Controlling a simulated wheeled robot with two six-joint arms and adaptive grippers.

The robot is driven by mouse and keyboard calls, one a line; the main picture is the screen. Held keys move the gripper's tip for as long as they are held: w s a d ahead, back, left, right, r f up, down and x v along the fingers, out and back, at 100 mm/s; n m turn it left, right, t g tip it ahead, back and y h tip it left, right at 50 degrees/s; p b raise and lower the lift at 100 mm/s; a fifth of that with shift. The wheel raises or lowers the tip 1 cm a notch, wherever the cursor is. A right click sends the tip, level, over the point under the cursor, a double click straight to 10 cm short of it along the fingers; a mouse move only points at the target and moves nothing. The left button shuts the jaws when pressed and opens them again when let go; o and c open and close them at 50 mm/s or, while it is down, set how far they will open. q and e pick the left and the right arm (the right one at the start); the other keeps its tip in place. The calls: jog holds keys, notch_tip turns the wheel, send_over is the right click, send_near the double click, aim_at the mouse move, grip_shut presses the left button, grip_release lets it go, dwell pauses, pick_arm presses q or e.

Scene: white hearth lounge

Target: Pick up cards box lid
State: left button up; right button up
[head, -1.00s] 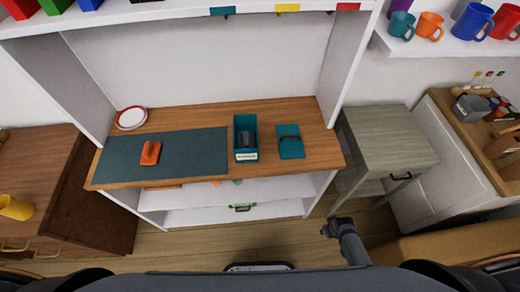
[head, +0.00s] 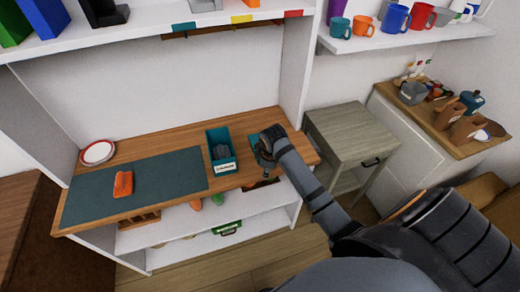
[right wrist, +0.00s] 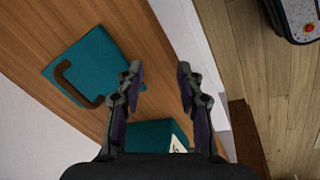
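The cards box lid is a flat teal panel with a dark arched handle. It lies on the wooden worktop (head: 150,150), right of the teal cards box (head: 217,136). In the head view my right gripper and forearm cover most of the lid (head: 255,152). My right gripper (head: 268,143) is above the lid's area. In the right wrist view its two fingers (right wrist: 160,80) are spread apart with nothing between them. There the lid (right wrist: 100,55) lies to the left of the fingers, its handle (right wrist: 72,85) clear of them. Part of the box (right wrist: 155,132) shows below. My left gripper is out of view.
A dark green mat (head: 90,203) with an orange object (head: 123,184) covers the left of the worktop. A red-rimmed plate (head: 97,152) sits behind it. A shelf unit's white side panel (head: 296,60) stands by the worktop's right end, next to a grey cabinet (head: 350,125).

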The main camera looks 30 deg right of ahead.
jog(key=w+d+r+n, duration=0.4)
jog(key=w+r+n, duration=0.2)
jog(key=w+r, duration=0.5)
notch_tip(320, 180, down, 4)
jog(key=shift+s+f, duration=0.1)
jog(key=shift+f, duration=0.3)
jog(key=x, duration=0.2)
jog(key=p+x, duration=0.1)
jog(key=x, duration=0.1)
jog(key=shift+s+f, duration=0.15)
jog(key=shift+f, duration=0.25)
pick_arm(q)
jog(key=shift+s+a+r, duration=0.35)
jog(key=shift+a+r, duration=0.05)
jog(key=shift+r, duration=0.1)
pick_arm(e)
jog(key=shift+r, duration=0.1)
grip_shut()
